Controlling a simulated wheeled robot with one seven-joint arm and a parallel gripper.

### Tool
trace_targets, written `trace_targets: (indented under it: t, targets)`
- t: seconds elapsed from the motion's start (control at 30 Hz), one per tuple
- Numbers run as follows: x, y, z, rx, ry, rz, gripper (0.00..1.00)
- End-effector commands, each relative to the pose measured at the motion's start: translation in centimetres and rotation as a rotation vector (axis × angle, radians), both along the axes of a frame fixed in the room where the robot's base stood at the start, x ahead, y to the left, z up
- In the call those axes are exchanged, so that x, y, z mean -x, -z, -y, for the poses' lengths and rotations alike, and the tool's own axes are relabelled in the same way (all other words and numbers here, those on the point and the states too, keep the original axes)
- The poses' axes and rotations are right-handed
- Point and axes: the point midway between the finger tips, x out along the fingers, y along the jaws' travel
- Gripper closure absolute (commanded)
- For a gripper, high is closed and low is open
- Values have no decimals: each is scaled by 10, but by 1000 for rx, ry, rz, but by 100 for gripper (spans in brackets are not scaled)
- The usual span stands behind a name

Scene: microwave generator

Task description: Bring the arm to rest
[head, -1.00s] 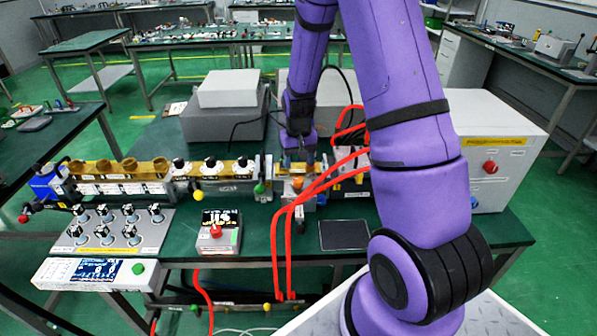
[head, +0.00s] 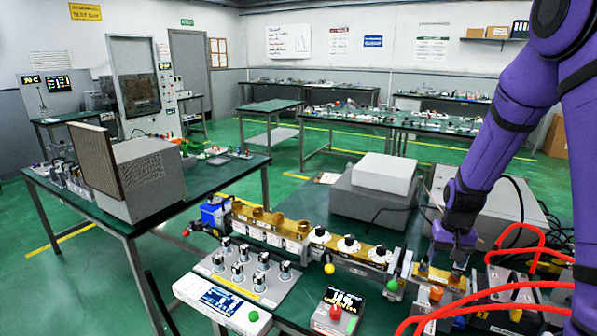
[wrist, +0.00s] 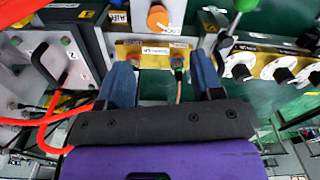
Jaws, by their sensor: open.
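My purple arm (head: 515,110) comes down from the upper right in the head view. My gripper (head: 452,262) is low over the brass-topped bench unit, right of the waveguide row. In the wrist view my gripper (wrist: 163,68) has its two blue fingers spread apart. Beyond the gap lies a brass plate (wrist: 152,47) with connectors, one of them with a thin cable (wrist: 178,88). Nothing is seen held. Whether the fingertips touch the unit cannot be told.
Red cables (head: 490,295) loop close to my arm on the right. A waveguide row (head: 300,240), a knob panel (head: 250,275) and a red-button box (head: 338,310) stand to the left. Grey boxes (head: 375,195) are behind. Green floor is free at the left.

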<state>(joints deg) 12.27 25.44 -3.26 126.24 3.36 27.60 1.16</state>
Motion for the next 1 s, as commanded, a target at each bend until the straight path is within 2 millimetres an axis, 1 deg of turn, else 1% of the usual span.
trace_targets:
  t: [0.03, 0.17, 0.2, 0.27, 0.3, 0.5, 0.7, 0.87, 1.0]
  targets:
    - [1, -14, -4, 2, -9, 16, 40]
    - [10, -55, -18, 6, -37, 57, 40]
    - [14, -68, -23, 7, -47, 71, 40]
    - [21, -87, -30, 9, -62, 89, 40]
    - [26, -99, -35, 11, -72, 103, 40]
    - [56, -154, -57, 19, -121, 164, 40]
    - [93, -201, -77, 29, -169, 228, 40]
    - [128, -231, -91, 38, -207, 277, 40]
    - [160, -252, -102, 46, -240, 322, 40]
